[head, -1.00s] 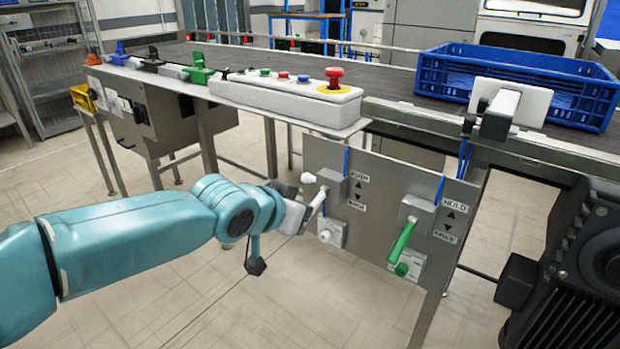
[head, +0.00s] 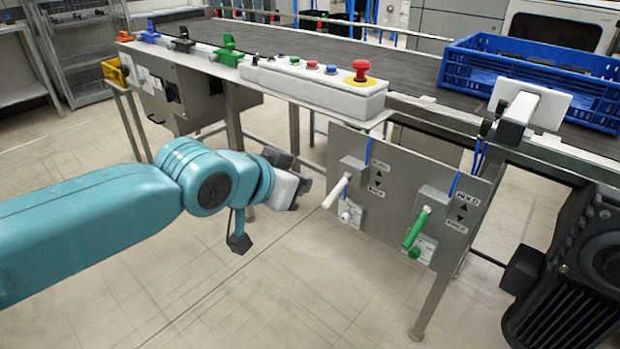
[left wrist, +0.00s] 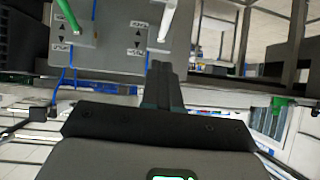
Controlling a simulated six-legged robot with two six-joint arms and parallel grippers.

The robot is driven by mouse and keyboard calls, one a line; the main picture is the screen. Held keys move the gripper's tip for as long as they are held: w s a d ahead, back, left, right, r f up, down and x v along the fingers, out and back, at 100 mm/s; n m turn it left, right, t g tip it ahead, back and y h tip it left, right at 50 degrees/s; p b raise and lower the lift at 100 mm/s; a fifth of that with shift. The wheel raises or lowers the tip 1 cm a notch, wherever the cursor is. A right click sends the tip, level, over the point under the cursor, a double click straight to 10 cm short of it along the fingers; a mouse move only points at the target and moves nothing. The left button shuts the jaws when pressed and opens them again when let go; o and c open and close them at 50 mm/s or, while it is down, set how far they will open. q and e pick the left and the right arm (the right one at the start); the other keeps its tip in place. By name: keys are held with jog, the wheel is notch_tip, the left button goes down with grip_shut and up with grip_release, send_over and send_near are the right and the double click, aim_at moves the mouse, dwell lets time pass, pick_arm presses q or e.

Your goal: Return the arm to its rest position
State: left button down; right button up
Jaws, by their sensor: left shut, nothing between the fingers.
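My left gripper (head: 300,188) is at the end of my teal arm, left of the lever panel and apart from it. It is shut and empty; its closed dark fingers show in the left wrist view (left wrist: 163,85). The white-handled lever (head: 336,192) is just right of the gripper, with its handle slanting down to the left. The green-handled lever (head: 416,228) is farther right on the same grey panel (head: 380,205). Both levers also show upside down at the top of the left wrist view. My right gripper is not in view.
The conveyor (head: 400,68) runs behind the panel, with a blue crate (head: 475,75) at the right. A control box (head: 310,88) with a red emergency button (head: 361,70) sits on its edge. A black motor (head: 575,285) stands at lower right. The floor in front is clear.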

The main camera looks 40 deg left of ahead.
pick_arm(q)
jog(key=shift+s+r, duration=0.15)
jog(key=shift+s, duration=0.15)
jog(key=w+d+f+g+h, duration=0.1)
jog(key=d+f+g+h, duration=0.3)
jog(key=f, duration=1.1)
jog(key=w+d+f+g+y, duration=0.15)
jog(key=d+f, duration=0.55)
jog(key=f, duration=0.8)
jog(key=s+d+f+n+g+h, duration=0.1)
jog(key=s+d+f+g, duration=0.25)
jog(key=s+f, duration=0.55)
jog(key=s+d+f+n+g+h, duration=0.15)
jog(key=s+d+f, duration=0.25)
jog(key=s+f, duration=0.45)
notch_tip(320, 180, up, 26)
jog(key=w+y+p, duration=0.1)
jog(key=p, duration=2.7)
jog(key=shift+w+a+r, duration=0.15)
jog(key=shift+a+r, duration=0.05)
